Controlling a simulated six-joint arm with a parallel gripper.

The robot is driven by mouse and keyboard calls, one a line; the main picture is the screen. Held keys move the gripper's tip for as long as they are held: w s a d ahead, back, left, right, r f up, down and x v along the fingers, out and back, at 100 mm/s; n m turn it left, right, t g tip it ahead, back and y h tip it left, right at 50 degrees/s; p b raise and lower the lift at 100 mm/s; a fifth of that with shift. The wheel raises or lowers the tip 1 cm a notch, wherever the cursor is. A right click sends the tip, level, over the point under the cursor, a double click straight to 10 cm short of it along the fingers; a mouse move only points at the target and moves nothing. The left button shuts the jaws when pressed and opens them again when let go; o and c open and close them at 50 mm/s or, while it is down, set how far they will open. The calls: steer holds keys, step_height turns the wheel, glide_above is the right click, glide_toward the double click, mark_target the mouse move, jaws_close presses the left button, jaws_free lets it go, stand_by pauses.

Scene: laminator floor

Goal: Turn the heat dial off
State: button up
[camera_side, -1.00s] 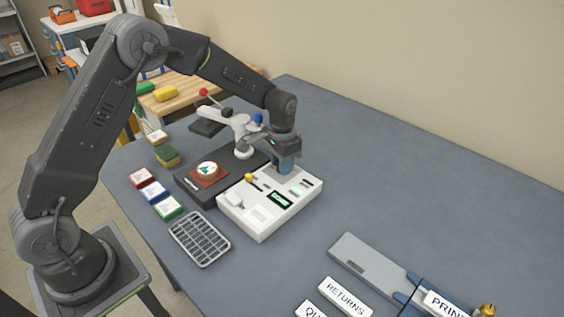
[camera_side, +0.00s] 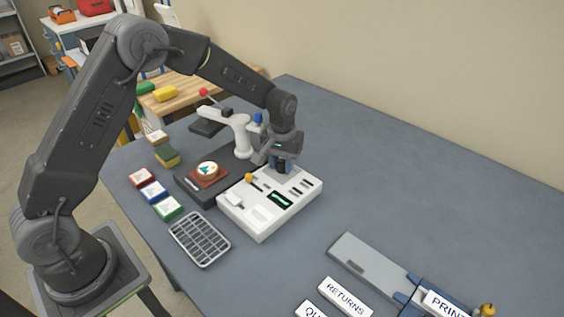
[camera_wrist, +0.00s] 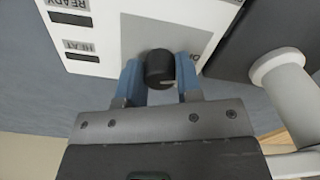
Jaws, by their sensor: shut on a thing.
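The heat dial (camera_wrist: 160,68) is a black round knob with a short white mark, seen in the wrist view. It sits on a grey patch of the white control box (camera_side: 256,233). My gripper (camera_wrist: 162,80) has its blue fingers on both sides of the dial and is shut on it. The white mark lies at the dial's edge nearest the gripper body and runs toward the right finger.
A dark press base with a white arm (camera_side: 241,135) stands close behind the box. A wire rack (camera_side: 200,238) and coloured pads (camera_side: 168,208) lie to the left. The grey table is clear to the right, up to a grey tray (camera_side: 375,268).

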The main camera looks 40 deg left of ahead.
mark_target(281, 162)
stand_by(0.4)
steer(key=o, duration=0.9)
steer(key=shift+o, duration=0.2)
step_height(281, 162, up, 14)
steer(key=s+r+m+t, duration=0.25)
steer(key=s+r, duration=0.65)
steer(key=s, duration=0.5)
steer(key=s+f+m+t, duration=0.1)
steer(key=s+m+t, duration=0.1)
steer(key=s, duration=1.2)
steer(key=shift+s+d+f+t, duration=0.2)
steer(key=shift+s+f+t, duration=0.2)
steer(key=shift+t, duration=0.15)
